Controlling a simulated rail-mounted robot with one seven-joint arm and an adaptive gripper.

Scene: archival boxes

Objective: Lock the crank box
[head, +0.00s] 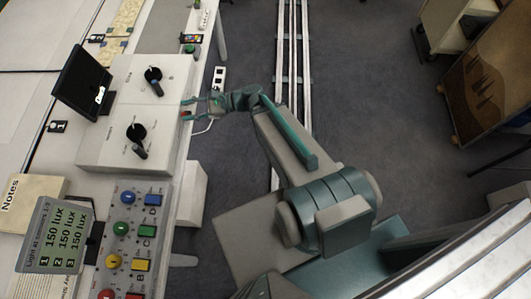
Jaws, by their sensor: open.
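A white box (105,140) with two black rotary handles on its top stands on the left table; it is the only thing in view that looks like the crank box. The upper handle (153,76) points down and slightly right, and the lower handle (136,134) also points down and slightly right. The small print beside them is too small to read, and no lock can be made out. My gripper (186,108) is open and empty, just right of the box near the table edge, with its fingers pointing left. It appears apart from both handles.
A dark screen (82,82) stands at the box's left side. A panel of coloured buttons (128,235) and a lux display (57,235) are nearer. A notes pad (25,200) lies at left. A power strip (218,78) hangs beside the table. Shelving (495,75) stands at right.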

